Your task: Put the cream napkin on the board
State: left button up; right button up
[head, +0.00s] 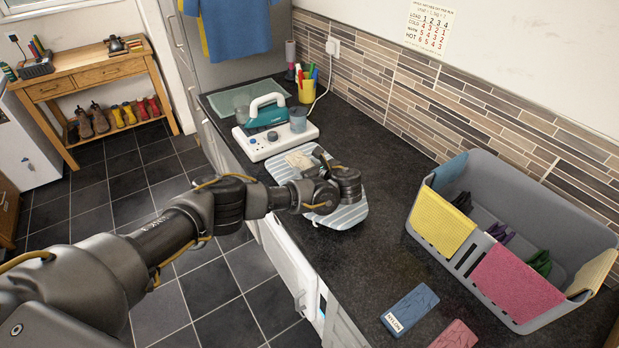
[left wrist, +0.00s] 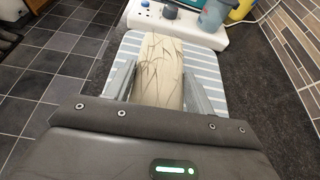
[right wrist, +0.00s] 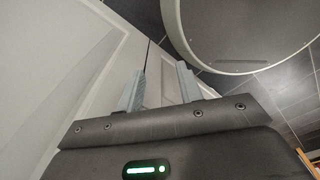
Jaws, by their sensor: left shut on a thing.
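The cream napkin (head: 301,160) is a folded cloth with a line pattern, over the blue-and-white striped board (head: 347,217) on the dark worktop. My left gripper (head: 318,163) is shut on it. In the left wrist view the napkin (left wrist: 161,72) lies between the two fingers, with the striped board (left wrist: 205,68) beneath and around it. I cannot tell whether the napkin touches the board. In the head view my left wrist hides part of the board. My right gripper (right wrist: 160,75) is open and empty, in front of pale cupboard doors; it is out of the head view.
A white ironing station (head: 262,146) with a teal iron (head: 266,110) stands just behind the board. A grey crate (head: 580,229) with coloured cloths over its rim stands right. Worktop between is clear.

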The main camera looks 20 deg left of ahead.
pick_arm(q)
jog(key=f+b, duration=0.2)
jog(key=b, duration=0.1)
jog(key=f+b, duration=0.1)
jog(key=f, duration=0.1)
jog(key=shift+w+a, duration=0.25)
jog(key=shift+w, duration=0.1)
jog(key=shift+f+b, duration=0.1)
jog(key=shift+b, duration=0.2)
jog(key=shift+s, duration=0.1)
jog(key=o, duration=1)
jog(key=shift+o, duration=0.3)
